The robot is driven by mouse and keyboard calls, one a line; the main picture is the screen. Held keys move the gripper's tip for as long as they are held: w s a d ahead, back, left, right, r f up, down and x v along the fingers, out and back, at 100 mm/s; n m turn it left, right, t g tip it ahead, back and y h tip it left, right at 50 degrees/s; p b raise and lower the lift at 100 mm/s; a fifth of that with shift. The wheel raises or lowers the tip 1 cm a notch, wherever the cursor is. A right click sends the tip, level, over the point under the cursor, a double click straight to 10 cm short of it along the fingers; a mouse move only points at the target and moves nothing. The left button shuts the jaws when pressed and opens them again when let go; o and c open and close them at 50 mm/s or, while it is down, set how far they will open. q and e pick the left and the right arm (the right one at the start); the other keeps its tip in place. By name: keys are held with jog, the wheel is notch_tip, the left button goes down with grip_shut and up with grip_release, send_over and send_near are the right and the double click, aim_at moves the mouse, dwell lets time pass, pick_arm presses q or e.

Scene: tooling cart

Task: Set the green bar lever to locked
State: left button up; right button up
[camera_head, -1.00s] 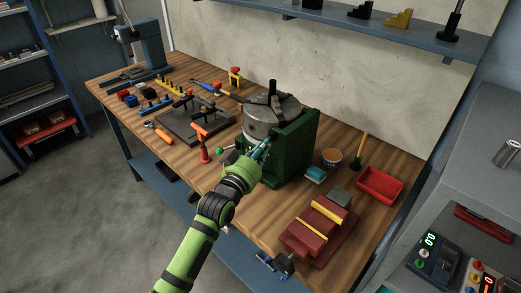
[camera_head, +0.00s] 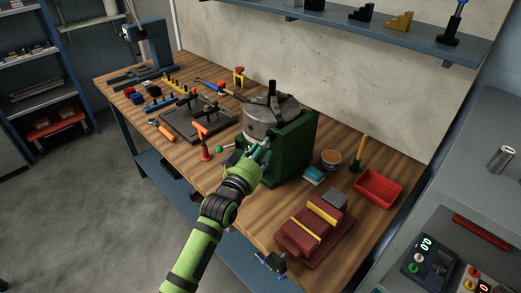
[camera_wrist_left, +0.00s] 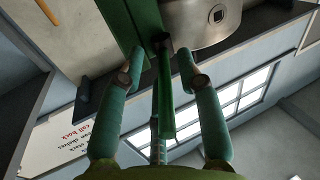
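The green bar lever (camera_wrist_left: 166,95) hangs from a dark pivot on the green housing in the left wrist view, and the bar runs down between my fingers. My left gripper (camera_wrist_left: 163,75) is open around the bar, one finger on each side, with gaps visible. In the head view my left gripper (camera_head: 262,151) is at the left face of the green housing (camera_head: 292,152), where the hand hides the lever. A round grey chuck (camera_head: 268,118) sits beside the housing. The lever's locked mark does not show. My right gripper is not in view.
A green-knobbed handle (camera_head: 219,149) and a red-based tool (camera_head: 205,150) stand left of the hand.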

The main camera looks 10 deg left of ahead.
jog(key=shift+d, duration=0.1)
pick_arm(q)
jog(key=shift+a, duration=0.1)
jog(key=v, duration=1.2)
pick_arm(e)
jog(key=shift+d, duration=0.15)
